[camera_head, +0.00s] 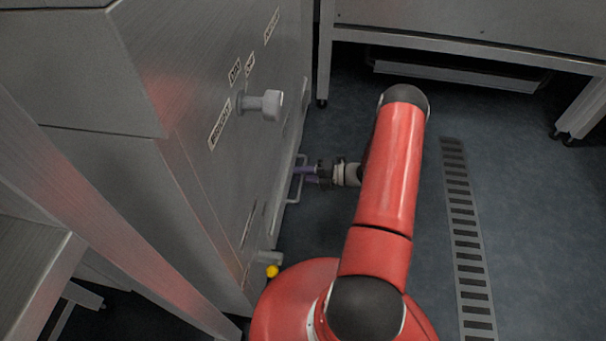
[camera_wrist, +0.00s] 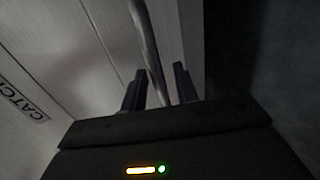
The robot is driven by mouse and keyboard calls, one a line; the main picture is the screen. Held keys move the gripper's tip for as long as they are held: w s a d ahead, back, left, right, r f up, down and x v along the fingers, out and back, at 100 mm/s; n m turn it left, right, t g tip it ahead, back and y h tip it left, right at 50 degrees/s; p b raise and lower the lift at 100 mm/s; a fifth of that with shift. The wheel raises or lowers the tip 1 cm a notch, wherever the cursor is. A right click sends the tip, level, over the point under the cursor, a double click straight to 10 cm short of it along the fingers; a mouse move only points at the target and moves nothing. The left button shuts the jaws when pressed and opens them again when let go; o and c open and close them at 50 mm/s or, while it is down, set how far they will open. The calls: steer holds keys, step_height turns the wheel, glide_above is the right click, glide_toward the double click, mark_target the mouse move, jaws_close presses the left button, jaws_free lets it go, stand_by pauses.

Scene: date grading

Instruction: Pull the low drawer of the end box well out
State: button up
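The end box (camera_head: 215,130) is a tall grey metal cabinet on the left of the head view. Its low drawer (camera_head: 283,195) has a pale bar handle (camera_head: 297,186) on its face; the drawer looks flush or nearly so. My gripper (camera_head: 304,174) reaches the handle from the right, with its dark purple fingers at the bar. In the wrist view the handle bar (camera_wrist: 149,45) runs between the two fingers (camera_wrist: 159,88), which stand apart with narrow gaps beside the bar. The fingers look open around it, not clamped.
A grey knob (camera_head: 260,105) sticks out of the box above the handle. A yellow button (camera_head: 272,271) is low on the box. A slotted floor drain (camera_head: 466,240) runs along the right. Floor right of the drawer is partly free; a metal table (camera_head: 470,48) stands behind.

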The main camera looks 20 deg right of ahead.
steer(key=shift+c, duration=0.4)
jaws_close()
steer(key=shift+s+d, duration=0.1)
